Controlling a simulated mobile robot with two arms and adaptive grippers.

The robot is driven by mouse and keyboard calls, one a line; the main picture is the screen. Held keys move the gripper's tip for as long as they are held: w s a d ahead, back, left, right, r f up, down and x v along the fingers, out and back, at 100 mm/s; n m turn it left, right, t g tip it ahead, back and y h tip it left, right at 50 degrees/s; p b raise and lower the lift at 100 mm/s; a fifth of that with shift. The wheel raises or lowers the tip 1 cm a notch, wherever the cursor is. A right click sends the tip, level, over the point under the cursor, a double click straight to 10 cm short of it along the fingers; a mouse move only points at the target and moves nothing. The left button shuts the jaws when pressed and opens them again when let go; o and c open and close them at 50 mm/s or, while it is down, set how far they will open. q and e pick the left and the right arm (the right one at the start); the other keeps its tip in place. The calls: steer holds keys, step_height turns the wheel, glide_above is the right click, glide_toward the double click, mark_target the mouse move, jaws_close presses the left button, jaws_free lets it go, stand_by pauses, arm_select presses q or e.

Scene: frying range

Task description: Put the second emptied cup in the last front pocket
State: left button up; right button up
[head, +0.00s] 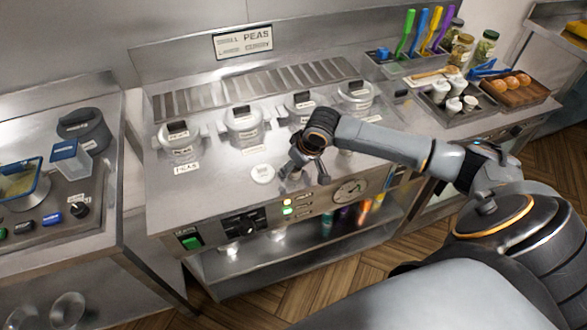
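Small white cups (440,88) stand in a dark pocketed tray (478,115) on the right part of the counter. Another white cup (453,106) and a further one (470,102) are near the tray's front side. Which pockets are free is too small to tell. My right gripper (304,175) points down over the front of the range, far left of the tray. Its fingers look spread, with no cup visible between them. A round white disc-like thing (262,174) lies just left of it. My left gripper is not in view.
Several lidded pots (243,127) stand in a row behind my gripper.

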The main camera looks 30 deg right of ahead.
steer(key=c, duration=0.9)
steer(key=shift+r, duration=0.1)
